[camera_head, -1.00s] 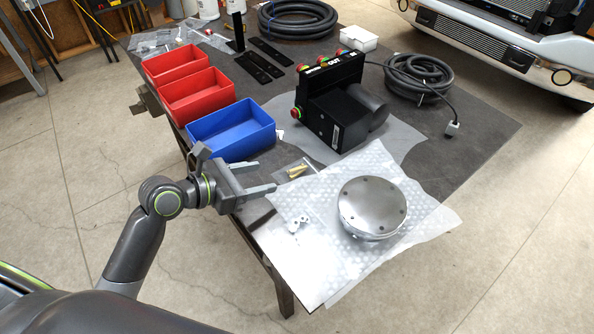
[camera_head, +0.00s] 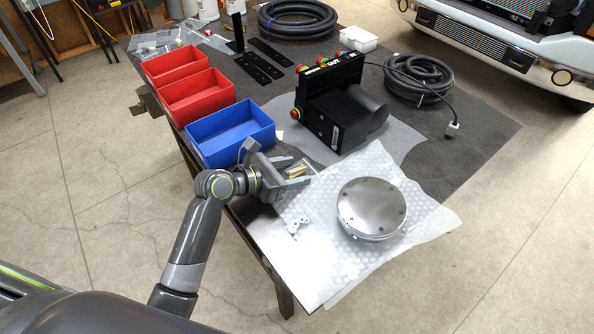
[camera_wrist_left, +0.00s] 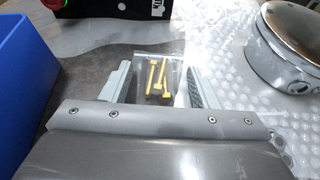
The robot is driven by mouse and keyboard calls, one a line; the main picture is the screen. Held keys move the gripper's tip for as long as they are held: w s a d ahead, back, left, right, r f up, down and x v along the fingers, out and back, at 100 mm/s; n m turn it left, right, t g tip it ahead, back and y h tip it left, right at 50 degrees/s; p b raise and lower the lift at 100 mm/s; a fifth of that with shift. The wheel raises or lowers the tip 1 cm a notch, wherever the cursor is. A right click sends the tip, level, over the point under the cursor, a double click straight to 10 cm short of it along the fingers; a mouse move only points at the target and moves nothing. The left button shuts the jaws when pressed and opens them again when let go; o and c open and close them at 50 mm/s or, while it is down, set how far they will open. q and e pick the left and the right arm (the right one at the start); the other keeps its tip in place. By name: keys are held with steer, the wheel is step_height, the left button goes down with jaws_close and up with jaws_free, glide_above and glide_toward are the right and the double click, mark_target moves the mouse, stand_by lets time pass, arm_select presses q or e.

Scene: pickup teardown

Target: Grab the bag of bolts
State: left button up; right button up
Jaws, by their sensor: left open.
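The bag of bolts (camera_wrist_left: 157,78) is a clear flat bag with several brass-coloured bolts in it. It lies on the table between the blue bin and the bubble wrap. In the head view the bag (camera_head: 297,170) is partly covered by my left gripper (camera_head: 304,174). In the left wrist view my left gripper (camera_wrist_left: 158,82) is open, with one finger on each side of the bag. I cannot tell whether the fingers touch it. My right gripper is not in view.
A blue bin (camera_head: 230,132) stands close behind my left gripper, with two red bins (camera_head: 195,95) beyond it. A round metal part (camera_head: 372,207) rests on bubble wrap (camera_head: 300,262) to the right. A black device (camera_head: 335,110) stands behind the bag.

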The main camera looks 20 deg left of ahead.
arm_select(q)
steer(key=c, duration=1.1)
